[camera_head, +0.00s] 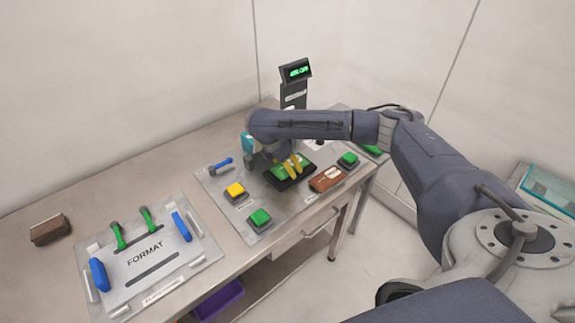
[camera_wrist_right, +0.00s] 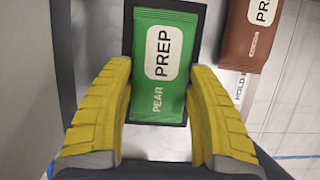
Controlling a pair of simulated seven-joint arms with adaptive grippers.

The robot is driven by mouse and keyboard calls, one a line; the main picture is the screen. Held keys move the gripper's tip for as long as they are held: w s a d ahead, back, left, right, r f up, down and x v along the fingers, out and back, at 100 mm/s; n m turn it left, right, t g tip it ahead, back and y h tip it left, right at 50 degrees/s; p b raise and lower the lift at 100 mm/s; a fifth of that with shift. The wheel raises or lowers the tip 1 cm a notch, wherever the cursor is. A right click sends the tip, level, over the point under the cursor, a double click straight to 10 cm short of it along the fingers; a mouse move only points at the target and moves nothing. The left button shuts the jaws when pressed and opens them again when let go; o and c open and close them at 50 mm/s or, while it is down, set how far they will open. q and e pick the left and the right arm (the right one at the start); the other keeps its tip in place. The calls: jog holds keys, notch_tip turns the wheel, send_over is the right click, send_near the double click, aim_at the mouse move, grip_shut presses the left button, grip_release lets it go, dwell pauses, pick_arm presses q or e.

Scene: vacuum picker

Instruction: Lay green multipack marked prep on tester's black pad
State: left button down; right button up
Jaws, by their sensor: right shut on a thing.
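The green multipack marked PREP and PEAR (camera_wrist_right: 163,65) lies flat over the black pad (camera_wrist_right: 128,40) in the right wrist view. Black margins show around it. In the head view the green multipack (camera_head: 280,172) is partly covered by my fingers, above or on the black pad (camera_head: 290,184). My right gripper (camera_head: 293,168) has its two yellow fingers on either long side of the green multipack, shut on it. Whether the pack touches the pad is hard to tell. My left gripper is not in view.
A brown pack (camera_head: 326,179) lies right of the pad. A yellow button (camera_head: 235,191), green buttons (camera_head: 260,217) and a blue handle (camera_head: 221,165) surround it. A display post (camera_head: 295,73) stands behind. A FORMAT plate (camera_head: 150,265) and brown block (camera_head: 49,229) sit at left.

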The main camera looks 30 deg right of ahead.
jog(key=shift+f, duration=0.1)
jog(key=o, duration=1.3)
jog(key=v, duration=1.2)
